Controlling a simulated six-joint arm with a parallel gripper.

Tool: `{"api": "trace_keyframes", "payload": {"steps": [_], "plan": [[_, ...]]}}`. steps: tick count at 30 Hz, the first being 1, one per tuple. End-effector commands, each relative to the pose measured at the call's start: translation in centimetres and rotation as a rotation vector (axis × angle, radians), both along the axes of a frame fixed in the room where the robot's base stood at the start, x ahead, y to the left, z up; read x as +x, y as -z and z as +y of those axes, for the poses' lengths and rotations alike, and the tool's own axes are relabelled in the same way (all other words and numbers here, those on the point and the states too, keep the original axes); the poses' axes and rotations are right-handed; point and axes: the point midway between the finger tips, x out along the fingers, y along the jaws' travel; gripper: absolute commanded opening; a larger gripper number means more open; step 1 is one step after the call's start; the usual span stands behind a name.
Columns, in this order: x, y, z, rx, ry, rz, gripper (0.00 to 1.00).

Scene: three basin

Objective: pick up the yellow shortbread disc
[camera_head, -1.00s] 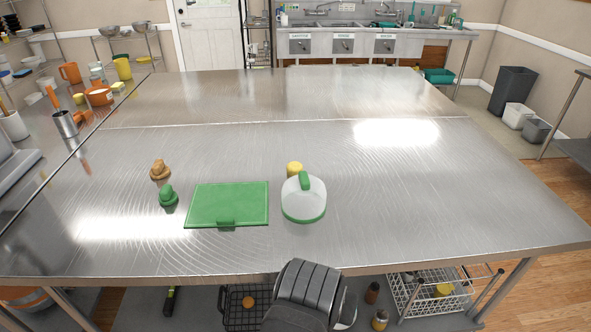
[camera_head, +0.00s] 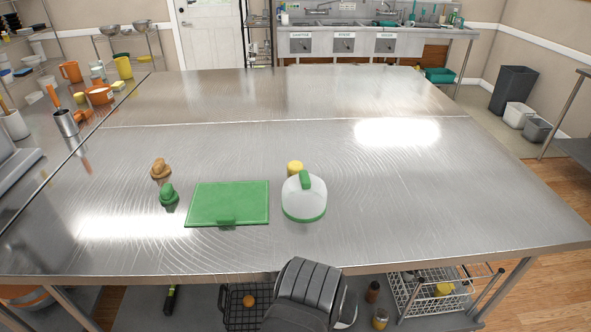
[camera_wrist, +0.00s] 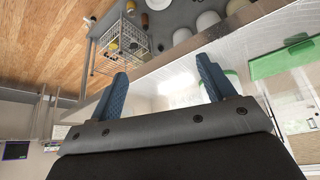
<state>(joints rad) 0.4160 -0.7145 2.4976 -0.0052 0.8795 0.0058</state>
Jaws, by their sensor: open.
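The yellow shortbread disc (camera_head: 295,167) sits on the steel table, just behind a white container with a green base and green handle (camera_head: 304,198). In the head view the container partly hides the disc's front. My gripper shows in the wrist view (camera_wrist: 165,85); its two blue fingers are spread wide with nothing between them. The disc cannot be made out in the wrist view. My gripper's fingers are not visible in the head view, where a dark grey part of my arm shows at the table's front edge.
A green board (camera_head: 228,204) lies left of the container. A brown figure-like object (camera_head: 160,168) and a green one (camera_head: 169,194) stand farther left. The right half of the steel table (camera_head: 440,190) is clear. A wire basket (camera_head: 437,292) sits below the table.

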Motion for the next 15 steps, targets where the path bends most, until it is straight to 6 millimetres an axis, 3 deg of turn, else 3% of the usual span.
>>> {"api": "trace_keyframes", "payload": {"steps": [8,11,15], "plan": [[0.8,-0.6,-0.3,-0.008,-0.028,0.006,0.75],[2.4,-1.9,-0.9,-0.026,-0.088,0.017,0.75],[6.1,-4.1,-2.3,-0.069,-0.215,0.038,0.75]]}}
